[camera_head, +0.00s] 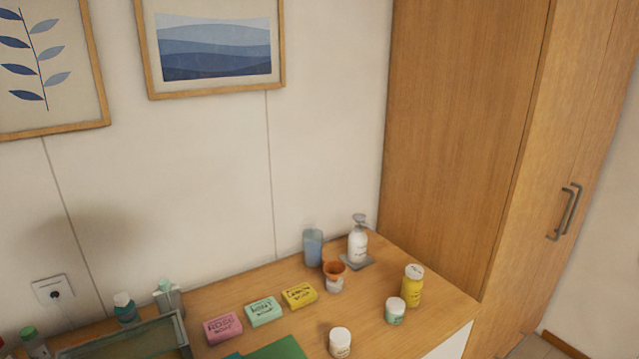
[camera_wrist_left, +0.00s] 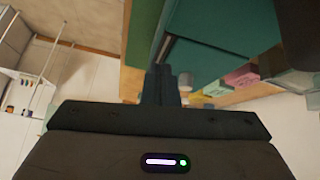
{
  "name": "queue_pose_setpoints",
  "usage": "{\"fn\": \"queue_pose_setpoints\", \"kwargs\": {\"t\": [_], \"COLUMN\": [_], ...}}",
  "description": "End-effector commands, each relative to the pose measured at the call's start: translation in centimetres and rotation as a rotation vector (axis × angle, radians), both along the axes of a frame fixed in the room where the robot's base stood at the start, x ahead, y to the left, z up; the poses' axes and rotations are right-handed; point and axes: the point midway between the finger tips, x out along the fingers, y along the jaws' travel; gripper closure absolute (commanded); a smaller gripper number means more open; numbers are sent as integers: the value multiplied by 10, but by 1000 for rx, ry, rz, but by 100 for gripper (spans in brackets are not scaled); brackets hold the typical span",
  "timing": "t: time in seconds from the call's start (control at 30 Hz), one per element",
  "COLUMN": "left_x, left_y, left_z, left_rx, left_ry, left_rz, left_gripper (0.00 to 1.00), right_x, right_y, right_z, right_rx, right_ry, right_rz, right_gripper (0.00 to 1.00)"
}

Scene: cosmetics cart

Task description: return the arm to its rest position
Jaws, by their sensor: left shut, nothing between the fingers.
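My left gripper (camera_wrist_left: 161,72) shows in the left wrist view, its dark fingers together at the lower middle with nothing between them. Neither of my arms shows in the head view. My right gripper is in neither view. In the left wrist view the scene looks turned over, and the fingers appear in front of a green surface and a small pale jar.
A wooden counter (camera_head: 378,281) holds pink (camera_head: 223,328), mint (camera_head: 264,311) and yellow (camera_head: 299,295) soap boxes, a pump bottle (camera_head: 358,245), a yellow bottle (camera_head: 412,286) and white jars (camera_head: 340,342). A glass-sided tray (camera_head: 183,335) stands at left. A tall wooden cabinet (camera_head: 460,130) rises at right.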

Motion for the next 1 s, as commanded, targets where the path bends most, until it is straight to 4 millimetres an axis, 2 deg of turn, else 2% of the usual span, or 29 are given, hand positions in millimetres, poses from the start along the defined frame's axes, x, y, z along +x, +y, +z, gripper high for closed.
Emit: {"fn": "queue_pose_setpoints", "kwargs": {"t": [0.03, 0.1, 0.23, 0.43, 0.73, 1.0], "left_x": [-20, -43, -79, -120, -174, -154], "left_y": [-12, -20, -26, -25, -16, -9], "left_z": [-20, -41, -63, -76, -79, -162], "left_rx": [16, 56, 127, 205, 306, 319], "left_ry": [26, 54, 97, 146, 213, 235], "left_rz": [49, 133, 282, 466, 695, 700], "left_gripper": [100, 100, 100, 100, 100, 100], "right_x": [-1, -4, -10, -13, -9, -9], "right_y": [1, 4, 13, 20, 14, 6], "right_z": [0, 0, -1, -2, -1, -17], "right_rx": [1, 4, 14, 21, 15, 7], "right_ry": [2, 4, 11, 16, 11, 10], "right_rz": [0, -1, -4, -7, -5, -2], "right_gripper": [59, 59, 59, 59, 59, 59]}}
